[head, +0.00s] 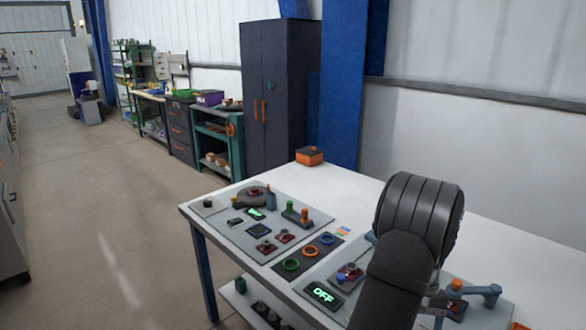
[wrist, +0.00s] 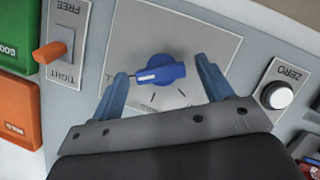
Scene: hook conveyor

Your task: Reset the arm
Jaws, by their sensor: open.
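My gripper (wrist: 162,72) is open in the wrist view, its two blue fingers apart. A blue knob (wrist: 160,73) with a white pointer mark sits between them on a pale plate (wrist: 205,38) with tick marks. In the head view my dark arm reaches over the right part of the table, and I cannot make out the fingers there.
An orange lever (wrist: 50,52) marked FREE and TIGHT stands left of the knob. A white ZERO button (wrist: 277,95) is at right. The white table (head: 375,190) carries control panels, a screen reading OFF (head: 323,294), coloured rings and an orange box (head: 309,156).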

